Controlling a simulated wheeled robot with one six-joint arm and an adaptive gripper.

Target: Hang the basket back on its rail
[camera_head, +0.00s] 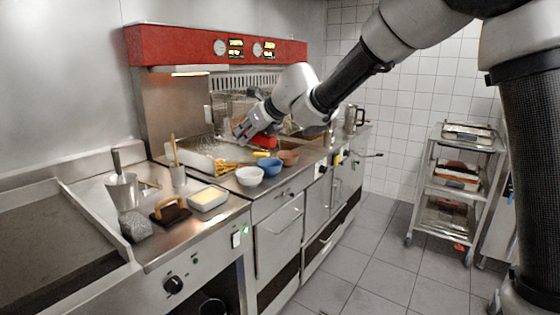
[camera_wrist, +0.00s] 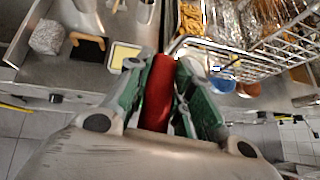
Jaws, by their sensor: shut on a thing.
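My gripper (camera_head: 246,132) is over the worktop near the fryer. In the wrist view its green fingers (camera_wrist: 160,95) are shut around a red handle (camera_wrist: 158,88). The handle also shows as red under my gripper in the head view (camera_head: 264,141). A wire basket (camera_wrist: 245,57) lies just beyond the handle in the wrist view; the joint between them is not clear. In the head view, much of the area around the held handle is hidden by my arm. Wire mesh (camera_head: 228,105) shows at the back wall below a slotted panel (camera_head: 250,80); I cannot make out the rail clearly.
Fries (camera_head: 228,166) lie in a tray beside a white bowl (camera_head: 249,176), a blue bowl (camera_head: 270,167) and a brown bowl (camera_head: 288,158). A red hood (camera_head: 190,47) overhangs the back. A steel jug (camera_head: 350,118) stands farther right. A shelf trolley (camera_head: 455,185) is at the right.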

